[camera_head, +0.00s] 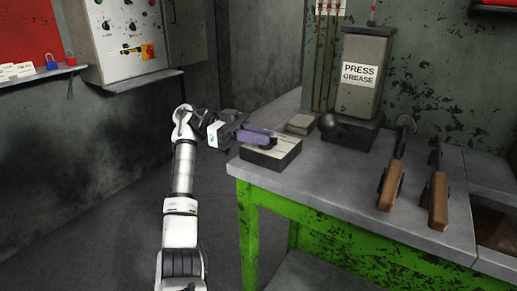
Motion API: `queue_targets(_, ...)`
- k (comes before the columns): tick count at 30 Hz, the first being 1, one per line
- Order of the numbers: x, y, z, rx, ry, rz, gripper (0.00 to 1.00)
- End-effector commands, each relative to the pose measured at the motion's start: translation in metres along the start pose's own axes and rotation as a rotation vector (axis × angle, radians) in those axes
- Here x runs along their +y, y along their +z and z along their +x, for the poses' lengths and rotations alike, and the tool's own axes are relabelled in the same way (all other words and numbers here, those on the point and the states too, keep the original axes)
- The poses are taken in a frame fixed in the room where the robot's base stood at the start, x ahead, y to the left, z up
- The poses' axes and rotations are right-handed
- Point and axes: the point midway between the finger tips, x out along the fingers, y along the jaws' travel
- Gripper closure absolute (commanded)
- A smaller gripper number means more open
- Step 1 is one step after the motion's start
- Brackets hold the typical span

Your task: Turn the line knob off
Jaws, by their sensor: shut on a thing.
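A low box (284,160) with a dark body and pale top sits at the left front corner of the workbench. A dark round knob (269,143) shows on its top, partly hidden. My gripper (262,140) reaches in from the left, low over the box, with its end at the knob. It appears shut on the knob; the fingertips are small and overlap it, so the exact contact is hard to see. The knob's marks and pointing direction are not readable. I cannot tell from a label that this is the line knob.
A "PRESS GREASE" container (362,75) stands at the back, with a black ball (327,122) by its base. Two wood-handled tools (391,185) (438,200) lie to the right on the green-legged workbench (330,205). A control panel (122,35) with dials hangs upper left.

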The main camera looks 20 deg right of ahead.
Motion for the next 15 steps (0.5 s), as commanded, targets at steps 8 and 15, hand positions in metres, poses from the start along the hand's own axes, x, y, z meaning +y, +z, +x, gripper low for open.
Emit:
queue_targets(8,-0.0016,0.0048,0.0026,-0.009,0.084,-0.002,1.00)
queue_targets(15,-0.0015,0.0034,0.0030,-0.009,0.108,-0.003,1.00)
